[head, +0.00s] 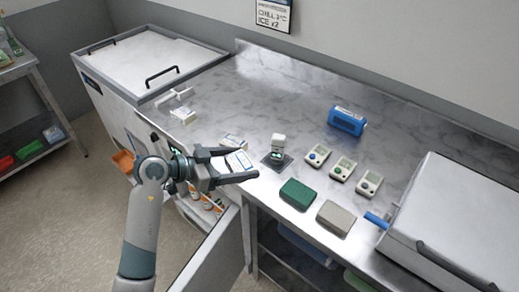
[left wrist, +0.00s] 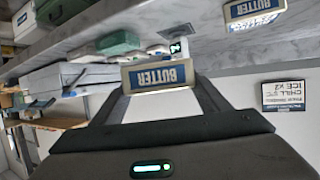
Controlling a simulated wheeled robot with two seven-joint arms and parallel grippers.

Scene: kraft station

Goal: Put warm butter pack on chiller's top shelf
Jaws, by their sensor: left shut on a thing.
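My left gripper (head: 232,167) is shut on a white butter pack (head: 238,162) with a blue label, held in front of the counter edge. In the left wrist view this butter pack (left wrist: 158,75) is between the fingertips, its "BUTTER" label showing upside down. A second butter pack (head: 233,141) lies on the counter behind the gripper; it also shows in the left wrist view (left wrist: 252,12). I cannot tell from looks which pack is warm. The chiller under the counter has its door (head: 212,252) open; small items (head: 207,205) show inside. My arm and gripper hide much of its shelves.
A small white device (head: 278,148) stands on a dark pad on the counter. Right of it are three small dial units (head: 342,168), a green block (head: 297,194), a grey block (head: 335,217) and a blue case (head: 347,120). A lidded chest (head: 150,60) stands at the left.

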